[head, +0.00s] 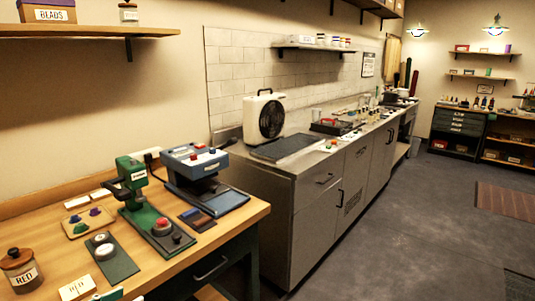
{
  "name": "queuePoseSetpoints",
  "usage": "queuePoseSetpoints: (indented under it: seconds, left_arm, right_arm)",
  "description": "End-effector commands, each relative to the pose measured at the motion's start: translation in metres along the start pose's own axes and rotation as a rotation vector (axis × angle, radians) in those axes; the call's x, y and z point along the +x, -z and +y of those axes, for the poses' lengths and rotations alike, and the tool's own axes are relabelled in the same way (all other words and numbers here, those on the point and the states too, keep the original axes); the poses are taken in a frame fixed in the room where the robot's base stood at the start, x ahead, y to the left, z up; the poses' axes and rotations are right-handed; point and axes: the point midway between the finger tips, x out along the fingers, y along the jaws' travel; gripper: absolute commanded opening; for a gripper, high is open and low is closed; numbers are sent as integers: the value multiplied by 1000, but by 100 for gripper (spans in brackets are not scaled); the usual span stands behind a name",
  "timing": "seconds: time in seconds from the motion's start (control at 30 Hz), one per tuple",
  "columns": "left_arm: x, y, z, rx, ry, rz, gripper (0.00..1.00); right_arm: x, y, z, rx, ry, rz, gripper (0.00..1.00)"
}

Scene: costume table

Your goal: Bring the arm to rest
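Neither of my grippers nor my arms can be made out in the head view. The task names no object apart from the arm. The wooden table (235,215) at the lower left holds a green hand press (135,185), a blue machine (195,165) with red knobs, and a brown-lidded jar labelled RED (20,270). A small teal and white item (108,295) is cut off by the bottom edge, and I cannot tell what it is.
A grey cabinet counter (300,210) with a white box fan (264,118) and a dark mat (285,147) stands beyond the table. A wall shelf (90,31) hangs above at left. The grey floor (400,230) at right is open, with a brown mat (505,200).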

Motion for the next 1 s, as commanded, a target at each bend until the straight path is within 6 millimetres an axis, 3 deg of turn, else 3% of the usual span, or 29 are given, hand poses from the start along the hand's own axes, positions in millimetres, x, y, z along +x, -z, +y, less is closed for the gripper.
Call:
queuePoseSetpoints:
  seconds: [0.27,0.53,0.9,1.0]
  left_arm:
    - [28,-58,36,12,-37,-6,36]
    - [46,-138,76,31,-25,-30,36]
    - [36,-262,137,47,53,-145,36]
    - [29,-287,151,54,70,-179,36]
  right_arm:
    - [1,5,4,-5,-4,9,35]
    - [0,1,2,-4,-2,3,35]
    - [0,-1,0,-1,0,-2,35]
    - [0,-1,0,-1,0,-2,35]
